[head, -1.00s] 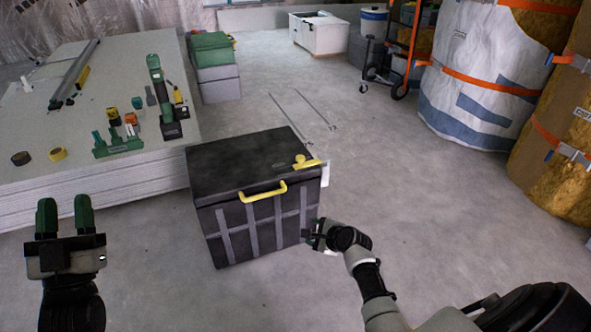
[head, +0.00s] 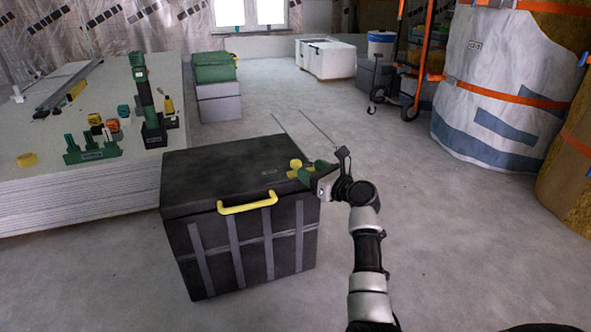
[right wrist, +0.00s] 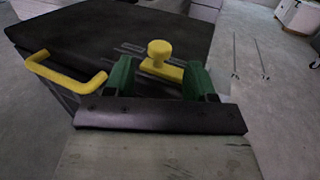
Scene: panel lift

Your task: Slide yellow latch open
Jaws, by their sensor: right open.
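A black box (head: 225,175) with grey straps and a yellow front handle (head: 248,203) stands on the floor. The yellow latch (head: 295,167), with a round knob, sits on the lid's right side; it also shows in the right wrist view (right wrist: 159,54). My right gripper (head: 309,173) is at the lid's right edge by the latch. In the right wrist view its green fingers (right wrist: 159,80) are open, with the latch ahead and between them. I cannot tell whether a finger touches it. My left gripper is out of view.
A stack of boards (head: 90,180) with tools on top stands at the left. Two thin rods (head: 305,130) lie on the floor behind the box. An orange cart (head: 415,75) and wrapped rolls (head: 495,90) stand at the right. The floor right of the box is clear.

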